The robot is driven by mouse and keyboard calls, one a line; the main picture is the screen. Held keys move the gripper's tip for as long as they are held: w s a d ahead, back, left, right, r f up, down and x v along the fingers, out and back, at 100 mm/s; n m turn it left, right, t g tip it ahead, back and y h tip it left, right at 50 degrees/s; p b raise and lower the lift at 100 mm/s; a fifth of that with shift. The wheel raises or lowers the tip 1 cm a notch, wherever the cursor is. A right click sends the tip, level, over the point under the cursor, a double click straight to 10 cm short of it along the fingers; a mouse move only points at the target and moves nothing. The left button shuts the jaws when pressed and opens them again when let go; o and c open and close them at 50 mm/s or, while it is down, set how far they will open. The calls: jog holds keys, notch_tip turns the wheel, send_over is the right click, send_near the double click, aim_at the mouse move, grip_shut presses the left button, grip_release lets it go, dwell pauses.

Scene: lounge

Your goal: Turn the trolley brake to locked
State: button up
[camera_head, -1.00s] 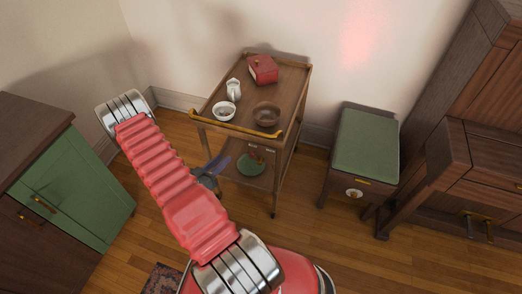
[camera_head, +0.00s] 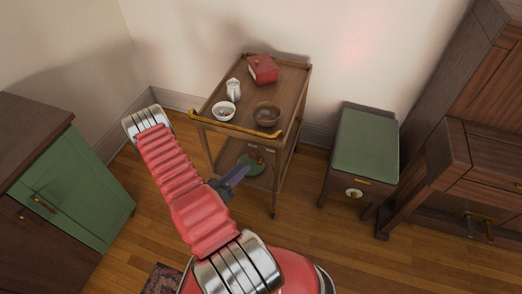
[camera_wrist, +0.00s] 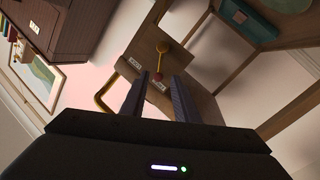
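The wooden trolley (camera_head: 232,120) stands against the wall, with a brass handle (camera_head: 236,130) along its near top edge. The knob end points toward the second label. My gripper (camera_head: 243,171) is in front of the trolley below the handle. Its fingers (camera_wrist: 158,82) are apart and empty, with the knob showing between their tips.
On the trolley top are a red box (camera_head: 263,69), a white jug (camera_head: 233,91), a white bowl (camera_head: 224,111) and a brown bowl (camera_head: 266,114). A green object (camera_head: 251,164) is on the lower shelf. A green-topped stool (camera_head: 366,143) stands right; a green-door cabinet (camera_head: 80,185) stands left.

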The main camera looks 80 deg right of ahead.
aim_at(256, 158)
jog(key=x, duration=1.2)
jog(key=shift+d, duration=0.3)
jog(key=shift+s, duration=0.1)
jog(key=shift+c, duration=0.5)
grip_shut()
jog(key=shift+r, duration=0.1)
